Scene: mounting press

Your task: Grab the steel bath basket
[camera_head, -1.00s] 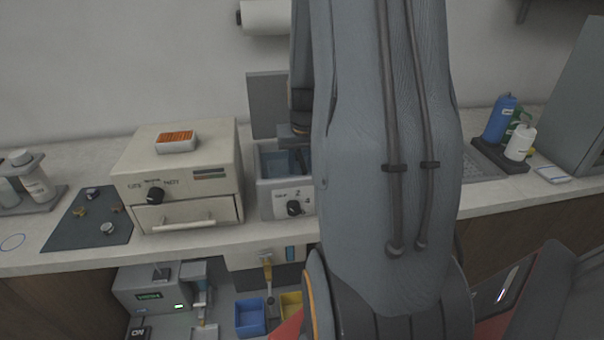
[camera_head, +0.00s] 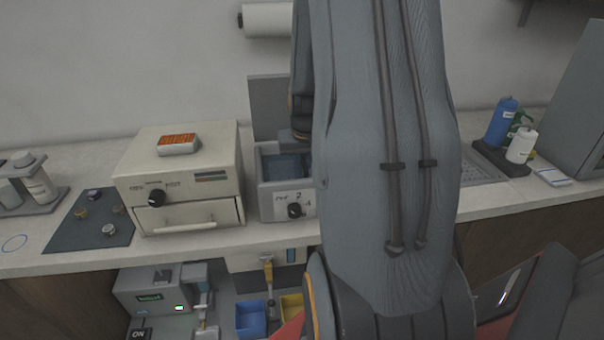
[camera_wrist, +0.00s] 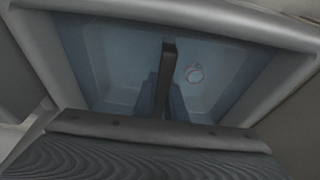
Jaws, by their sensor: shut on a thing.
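The bath (camera_head: 283,203) is a grey box on the counter with a front knob, its lid raised behind. In the wrist view I look down into its bluish inside, framed by a pale grey rim (camera_wrist: 200,12). My gripper (camera_wrist: 167,50) is over the bath; its dark narrow jaw reaches in, shut on the steel bath basket. The basket's outline is hard to tell from the bath walls, and the grip point is hidden. A small round pale piece (camera_wrist: 194,72) shows low inside, right of the jaw.
A cream oven (camera_head: 180,178) with a drawer stands left of the bath, a small tray (camera_head: 178,145) on top. Left of it is a dark mat (camera_head: 88,222) with several small pieces. Bottles (camera_head: 502,122) stand at the right. Blue (camera_head: 250,318) and yellow (camera_head: 291,306) bins are below.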

